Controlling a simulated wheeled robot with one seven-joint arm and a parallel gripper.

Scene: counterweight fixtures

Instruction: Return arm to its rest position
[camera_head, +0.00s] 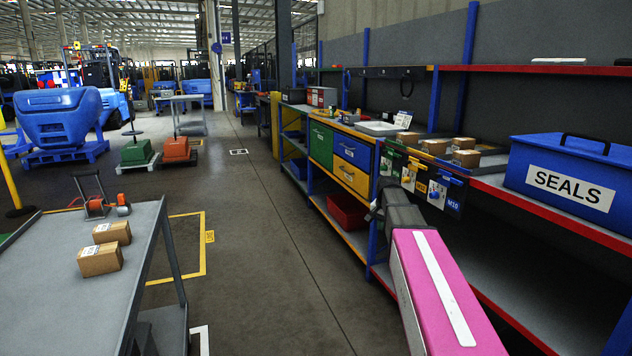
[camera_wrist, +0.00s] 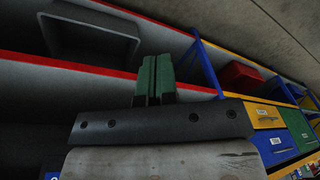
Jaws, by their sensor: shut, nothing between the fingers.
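My arm reaches forward from the bottom right of the head view, with a pink link and a dark grey wrist. My gripper (camera_wrist: 155,78) shows in the wrist view as two green fingers pressed together, with nothing between them. In the head view the hand is close to the front of the workbench shelving (camera_head: 345,205), and its fingertips are hard to make out. The wrist view is tilted and looks towards the red-edged shelves (camera_wrist: 80,67).
A blue SEALS box (camera_head: 568,185) and several cartons stand on the bench at right. Tool tags (camera_head: 437,190) hang near my wrist. A grey bin (camera_wrist: 90,38) sits on a shelf. A grey cart (camera_head: 65,290) with two cartons is at left. The aisle floor (camera_head: 262,240) between is clear.

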